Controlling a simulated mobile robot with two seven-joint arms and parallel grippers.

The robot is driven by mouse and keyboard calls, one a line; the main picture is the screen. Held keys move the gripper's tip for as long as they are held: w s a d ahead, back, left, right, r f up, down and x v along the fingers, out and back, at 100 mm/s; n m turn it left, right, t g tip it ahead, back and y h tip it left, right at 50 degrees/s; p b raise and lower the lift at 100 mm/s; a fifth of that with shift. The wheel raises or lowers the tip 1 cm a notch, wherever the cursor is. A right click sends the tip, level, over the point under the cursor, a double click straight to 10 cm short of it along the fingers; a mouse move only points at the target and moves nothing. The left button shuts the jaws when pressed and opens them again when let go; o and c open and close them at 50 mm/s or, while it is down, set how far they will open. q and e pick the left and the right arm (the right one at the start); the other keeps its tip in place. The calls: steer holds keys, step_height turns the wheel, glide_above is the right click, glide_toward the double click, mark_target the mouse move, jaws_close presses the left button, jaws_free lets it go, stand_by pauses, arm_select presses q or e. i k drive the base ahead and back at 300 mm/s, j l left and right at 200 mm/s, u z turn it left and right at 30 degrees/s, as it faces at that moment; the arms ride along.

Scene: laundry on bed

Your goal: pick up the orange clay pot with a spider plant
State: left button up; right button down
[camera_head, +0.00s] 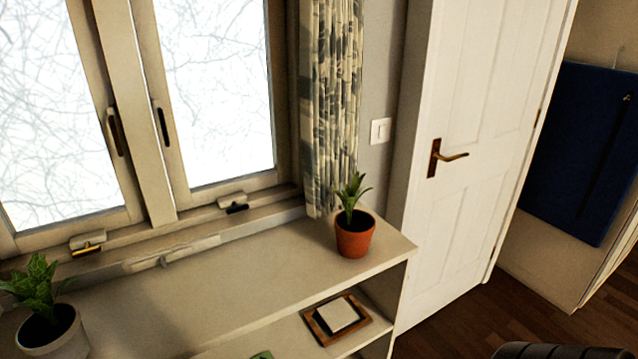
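The orange clay pot (355,238) with a green spiky plant (351,196) stands upright near the right end of the shelf top (225,275), below the window and beside the curtain. Nothing touches it. A dark rounded part, apparently of my own arm, shows at the bottom right edge. Neither of my grippers can be seen in the head view.
A pale pot (55,338) with a leafy plant stands at the left of the shelf top. A wooden tray (318,329) with a light block sits on the lower shelf. A white door (470,140) is at the right. The shelf top between the pots is clear.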

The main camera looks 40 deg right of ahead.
mark_target(354, 229)
steer(key=z, duration=1.6)
